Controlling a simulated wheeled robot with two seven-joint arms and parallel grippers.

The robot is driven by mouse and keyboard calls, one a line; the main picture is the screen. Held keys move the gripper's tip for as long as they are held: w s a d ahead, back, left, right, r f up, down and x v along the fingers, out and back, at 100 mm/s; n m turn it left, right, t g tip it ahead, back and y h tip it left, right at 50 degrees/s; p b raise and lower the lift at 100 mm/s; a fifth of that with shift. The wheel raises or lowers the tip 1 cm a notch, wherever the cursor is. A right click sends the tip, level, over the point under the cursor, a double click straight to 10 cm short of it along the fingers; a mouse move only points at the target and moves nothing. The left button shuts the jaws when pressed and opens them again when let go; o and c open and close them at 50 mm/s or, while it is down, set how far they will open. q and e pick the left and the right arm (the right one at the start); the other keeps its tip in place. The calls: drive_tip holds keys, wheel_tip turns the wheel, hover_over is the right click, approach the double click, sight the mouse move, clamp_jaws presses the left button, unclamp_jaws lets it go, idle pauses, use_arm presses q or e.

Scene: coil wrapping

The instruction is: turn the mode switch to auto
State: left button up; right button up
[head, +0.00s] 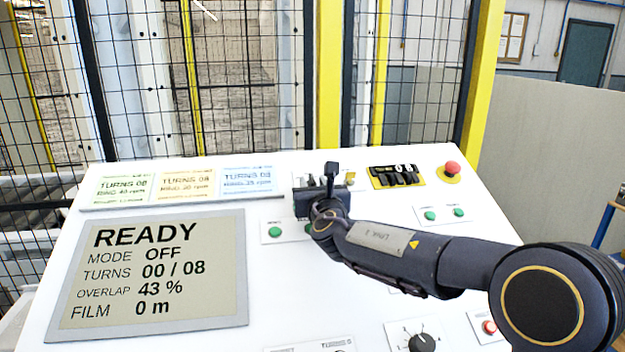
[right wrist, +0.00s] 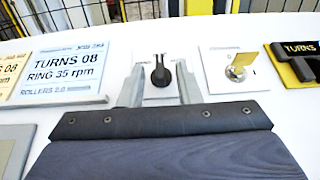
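The mode switch appears to be the black knob (right wrist: 158,75) on a white plate in the right wrist view; its pointer stands about upright and its labels are too small to read. My right gripper (right wrist: 161,84) is open, with one grey finger on each side of the knob and a gap on both sides. In the head view my right gripper (head: 322,183) is over the panel's upper middle and hides most of the switch. The display (head: 150,268) reads READY, MODE OFF, TURNS 00 / 08. My left gripper is not in view.
Green buttons (head: 275,232) sit below. Another black knob (head: 422,342) is at the bottom. A mesh fence (head: 240,90) stands behind the white panel.

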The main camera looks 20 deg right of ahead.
drive_tip(key=shift+w+d, duration=0.2)
drive_tip(key=shift+w, duration=0.5)
clamp_jaws()
